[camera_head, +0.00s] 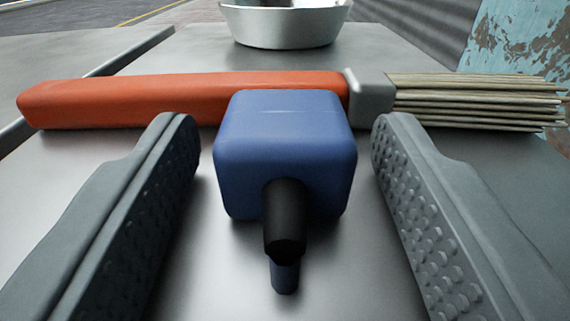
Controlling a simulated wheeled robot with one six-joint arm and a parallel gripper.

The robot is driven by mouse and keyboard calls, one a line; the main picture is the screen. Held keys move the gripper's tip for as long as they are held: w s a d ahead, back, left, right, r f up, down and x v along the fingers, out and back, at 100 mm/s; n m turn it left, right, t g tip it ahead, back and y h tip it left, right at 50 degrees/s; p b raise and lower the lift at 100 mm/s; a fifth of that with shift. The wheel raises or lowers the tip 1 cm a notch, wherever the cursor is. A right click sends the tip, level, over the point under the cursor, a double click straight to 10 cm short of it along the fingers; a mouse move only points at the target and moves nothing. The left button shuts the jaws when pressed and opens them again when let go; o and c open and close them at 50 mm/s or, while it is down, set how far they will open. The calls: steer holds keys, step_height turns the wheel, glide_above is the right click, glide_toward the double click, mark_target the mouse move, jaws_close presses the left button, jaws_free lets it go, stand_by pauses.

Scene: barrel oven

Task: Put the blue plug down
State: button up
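The blue plug (284,140) is a rounded blue block with a short black stub facing me. It rests on the grey metal surface (225,285), between the two fingers of my gripper (285,150). My gripper is open. There is a visible gap between each studded grey finger and the plug's sides, so neither finger touches it. The far side of the plug is hidden.
A brush with an orange handle (180,97) and pale bristles (480,98) lies across the surface just behind the plug. A metal bowl (283,25) stands further back. A peeling blue panel (520,45) is at the upper right.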

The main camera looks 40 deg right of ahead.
steer(key=shift+r, duration=0.1)
steer(key=shift+s+a, duration=0.1)
steer(key=v, duration=1.1)
steer(key=shift+s, duration=0.35)
steer(key=shift+a+r, duration=0.1)
steer(key=shift+a, duration=0.05)
